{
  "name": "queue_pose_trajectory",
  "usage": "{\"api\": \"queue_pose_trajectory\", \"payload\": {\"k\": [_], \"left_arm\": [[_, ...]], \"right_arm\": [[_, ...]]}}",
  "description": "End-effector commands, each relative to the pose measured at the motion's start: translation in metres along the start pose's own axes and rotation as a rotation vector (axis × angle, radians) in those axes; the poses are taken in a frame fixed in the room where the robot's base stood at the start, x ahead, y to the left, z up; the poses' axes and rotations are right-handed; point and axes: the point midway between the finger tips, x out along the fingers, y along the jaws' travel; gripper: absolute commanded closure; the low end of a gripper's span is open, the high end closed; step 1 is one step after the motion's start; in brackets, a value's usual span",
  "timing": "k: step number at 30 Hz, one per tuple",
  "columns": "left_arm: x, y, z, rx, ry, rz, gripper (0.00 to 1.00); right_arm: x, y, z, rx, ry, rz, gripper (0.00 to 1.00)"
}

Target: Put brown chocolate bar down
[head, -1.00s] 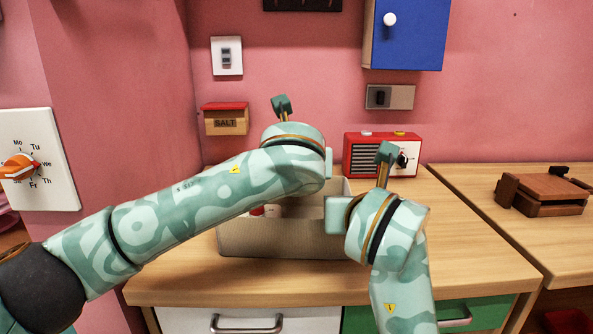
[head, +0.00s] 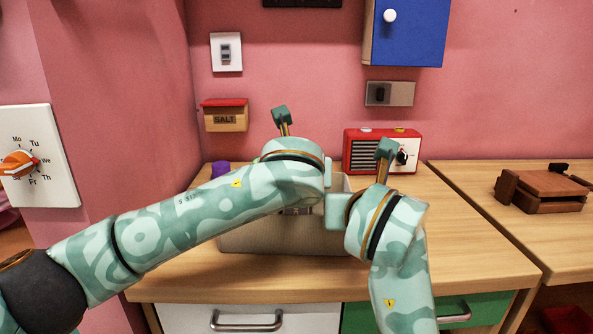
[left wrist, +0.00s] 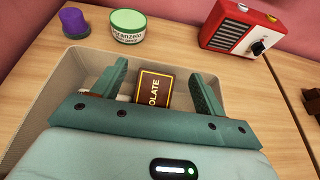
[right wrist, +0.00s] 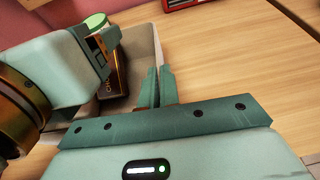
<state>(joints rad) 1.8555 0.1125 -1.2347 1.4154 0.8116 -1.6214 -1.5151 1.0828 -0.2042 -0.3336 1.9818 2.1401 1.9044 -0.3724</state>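The brown chocolate bar (left wrist: 155,88) has gold lettering and stands inside the beige bin (head: 290,242). In the left wrist view it sits between the spread fingers of my left gripper (left wrist: 162,85), with gaps on both sides. My left gripper is open, down in the bin. The bar also shows in the right wrist view (right wrist: 114,75), partly covered by my left gripper. My right gripper (right wrist: 160,72) has its fingers close together at the bin's right wall. Whether the wall is between them is hard to see. The bar is hidden in the head view.
A purple cup (left wrist: 74,22) and a green-lidded tub (left wrist: 127,27) stand behind the bin. A red radio (head: 382,152) is at the back right. The wooden counter (head: 455,230) is clear right of the bin. My two arms are close together over the bin.

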Motion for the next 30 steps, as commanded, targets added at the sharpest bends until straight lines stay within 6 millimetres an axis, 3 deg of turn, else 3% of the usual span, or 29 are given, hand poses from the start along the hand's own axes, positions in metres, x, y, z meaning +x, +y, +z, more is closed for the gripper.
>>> {"api": "queue_pose_trajectory", "payload": {"k": [5,9,21,25,30], "left_arm": [[0.000,0.000,0.001,0.000,-0.001,0.000,0.28],[-0.005,0.000,0.013,0.000,-0.002,0.000,0.28],[-0.097,-0.001,0.011,0.001,-0.001,-0.005,0.28],[-0.116,-0.001,0.011,0.001,0.000,-0.002,0.28],[-0.125,0.000,0.011,0.000,-0.001,-0.001,0.28]], "right_arm": [[0.000,0.000,0.000,0.000,0.000,0.000,1.00],[0.000,0.000,0.000,0.000,0.000,0.000,1.00],[0.000,0.000,0.000,0.000,-0.001,0.000,1.00],[0.000,0.000,0.000,0.000,-0.001,0.000,1.00],[0.000,0.000,0.000,0.000,-0.001,0.000,1.00]]}}
